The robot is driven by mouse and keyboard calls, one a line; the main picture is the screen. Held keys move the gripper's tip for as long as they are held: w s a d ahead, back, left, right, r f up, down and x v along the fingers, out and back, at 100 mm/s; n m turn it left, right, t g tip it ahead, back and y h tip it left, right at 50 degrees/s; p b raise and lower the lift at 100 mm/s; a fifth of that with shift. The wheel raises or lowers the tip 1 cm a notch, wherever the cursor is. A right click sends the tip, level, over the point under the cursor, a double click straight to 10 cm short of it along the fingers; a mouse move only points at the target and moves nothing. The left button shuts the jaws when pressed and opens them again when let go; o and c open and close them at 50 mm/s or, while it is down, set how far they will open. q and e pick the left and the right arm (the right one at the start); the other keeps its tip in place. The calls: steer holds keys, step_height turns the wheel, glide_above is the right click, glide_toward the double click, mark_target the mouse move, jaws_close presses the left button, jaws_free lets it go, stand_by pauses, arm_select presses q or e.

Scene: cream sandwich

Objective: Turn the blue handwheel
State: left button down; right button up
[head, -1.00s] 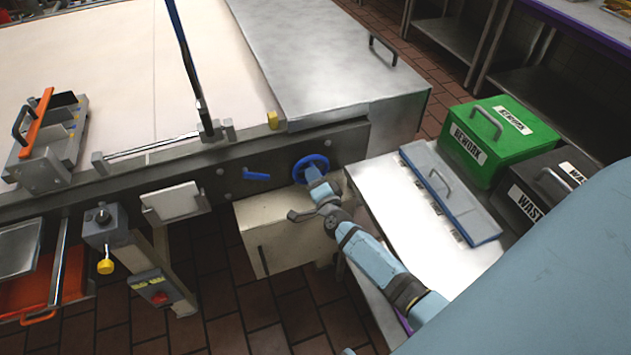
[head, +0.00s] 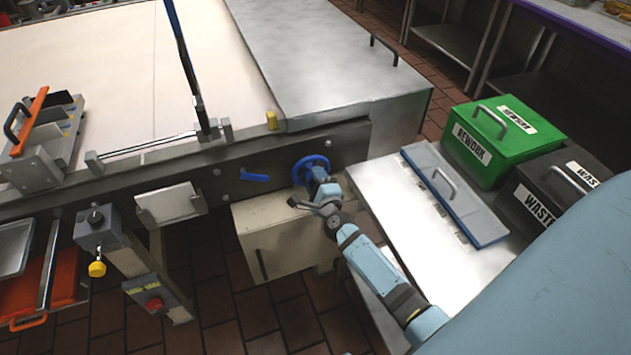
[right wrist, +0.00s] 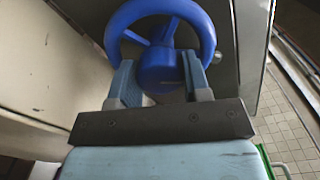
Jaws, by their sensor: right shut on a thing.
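The blue handwheel (head: 311,168) is mounted on the dark side rail of the conveyor table, right of the centre of the head view. My right gripper (head: 316,184) is at the wheel, with my light blue arm reaching up to it from the lower right. In the right wrist view the handwheel (right wrist: 160,45) shows its rim, spokes and round hub. The two fingers of my right gripper (right wrist: 160,85) are on either side of the hub, shut on the wheel. My left gripper is in neither view.
A blue lever (head: 254,177) sits on the rail left of the wheel. A cream box (head: 270,235) is below it. A steel table (head: 400,200) with a blue-edged tray (head: 455,195), a green REWORK bin (head: 500,140) and a dark WASTE bin (head: 545,190) stand to the right.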

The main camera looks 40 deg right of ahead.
stand_by(0.5)
steer(key=o, duration=0.9)
steer(key=shift+s, duration=0.1)
steer(key=v, duration=1.3)
steer(key=shift+s+a+b, duration=0.15)
steer(key=shift+s+b, duration=0.15)
